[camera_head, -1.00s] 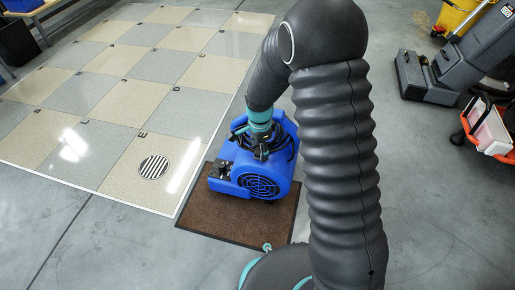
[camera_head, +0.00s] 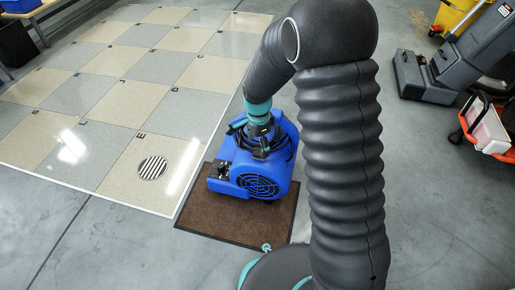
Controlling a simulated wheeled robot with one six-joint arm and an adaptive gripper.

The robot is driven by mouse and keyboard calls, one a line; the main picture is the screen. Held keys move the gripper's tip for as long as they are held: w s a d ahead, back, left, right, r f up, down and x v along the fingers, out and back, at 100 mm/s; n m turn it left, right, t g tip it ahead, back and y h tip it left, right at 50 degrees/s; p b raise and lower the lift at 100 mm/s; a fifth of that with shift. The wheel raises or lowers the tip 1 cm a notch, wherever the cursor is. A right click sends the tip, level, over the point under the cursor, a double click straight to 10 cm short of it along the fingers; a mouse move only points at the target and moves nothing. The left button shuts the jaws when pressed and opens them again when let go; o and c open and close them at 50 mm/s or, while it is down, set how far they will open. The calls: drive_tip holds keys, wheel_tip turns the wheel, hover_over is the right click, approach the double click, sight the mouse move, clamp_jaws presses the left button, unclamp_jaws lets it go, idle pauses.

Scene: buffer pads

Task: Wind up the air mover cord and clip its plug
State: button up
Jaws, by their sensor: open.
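The blue air mover (camera_head: 256,171) stands on a brown mat (camera_head: 215,225), its round grille facing the camera. A dark cord (camera_head: 288,150) lies in loops around the top of the air mover. My gripper (camera_head: 259,151) is at the top of the air mover, among or just above the cord loops. It is open. Its fingertips are small and dark against the cord, so I cannot tell whether they touch it. I cannot make out the plug or its clip.
A checkered tile floor panel (camera_head: 130,75) with a round drain (camera_head: 152,168) lies to the left. Bare grey floor surrounds the mat's front.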

wheel_tip(320, 180, up, 9)
idle(0.3)
drive_tip(key=s+d+r+n+t+p, duration=0.2)
drive_tip(key=s+d+r+n, duration=0.2)
drive_tip(key=s+r, duration=0.4)
drive_tip(key=s+d+r+n+t+p, duration=0.1)
drive_tip(key=s+d+r+n+p, duration=0.2)
drive_tip(key=s+r, duration=0.5)
drive_tip(key=s+d+r+n+t+p, duration=0.2)
drive_tip(key=s+d+r+n, duration=0.3)
drive_tip(key=s+r, duration=0.3)
drive_tip(key=shift+s+n+t, duration=0.3)
drive_tip(key=shift+s+n, duration=0.3)
drive_tip(key=shift+s, duration=0.15)
